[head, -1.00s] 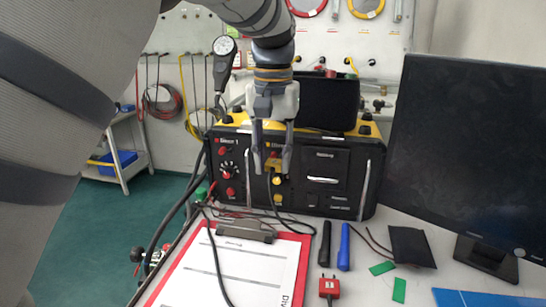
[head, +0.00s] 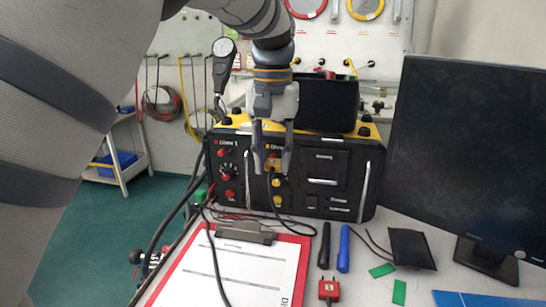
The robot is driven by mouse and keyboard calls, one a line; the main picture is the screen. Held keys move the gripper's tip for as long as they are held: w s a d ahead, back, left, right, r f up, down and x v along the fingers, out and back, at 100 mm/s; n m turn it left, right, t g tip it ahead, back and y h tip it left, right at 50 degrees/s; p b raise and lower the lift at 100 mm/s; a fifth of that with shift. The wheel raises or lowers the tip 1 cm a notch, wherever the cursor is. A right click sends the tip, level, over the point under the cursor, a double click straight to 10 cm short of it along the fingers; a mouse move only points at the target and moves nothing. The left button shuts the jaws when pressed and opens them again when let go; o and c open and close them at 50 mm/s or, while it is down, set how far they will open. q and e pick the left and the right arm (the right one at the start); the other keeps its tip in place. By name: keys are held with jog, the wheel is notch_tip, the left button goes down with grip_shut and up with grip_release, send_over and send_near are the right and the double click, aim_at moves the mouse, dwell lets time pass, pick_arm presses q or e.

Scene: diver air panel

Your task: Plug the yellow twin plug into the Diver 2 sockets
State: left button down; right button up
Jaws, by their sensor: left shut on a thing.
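My left gripper (head: 271,171) is in front of the Diver 2 column of the black and yellow air panel (head: 325,205). Its fingers point down and are shut on the yellow twin plug (head: 274,163), which shows only partly between them. A dark cable hangs below the plug. Yellow round fittings (head: 278,200) sit on the panel just below the fingers. The Diver 2 sockets are hidden or too small to make out behind the gripper, so I cannot tell whether the plug touches them. My right gripper is not in view.
A red twin plug (head: 328,290) lies on the table near a black pen (head: 324,245) and a blue pen (head: 343,248). A red clipboard (head: 298,262) lies in front of the panel. A dark monitor (head: 470,155) stands at the right. Red fittings (head: 229,194) mark the Diver 1 column.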

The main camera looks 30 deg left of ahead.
pick_arm(q)
jog(key=shift+w+a, duration=0.15)
jog(key=shift+w, duration=0.25)
dwell(0.5)
jog(key=c, duration=1.2)
grip_release()
jog(key=shift+r, duration=0.1)
notch_tip(320, 180, up, 12)
jog(key=shift+f, duration=0.1)
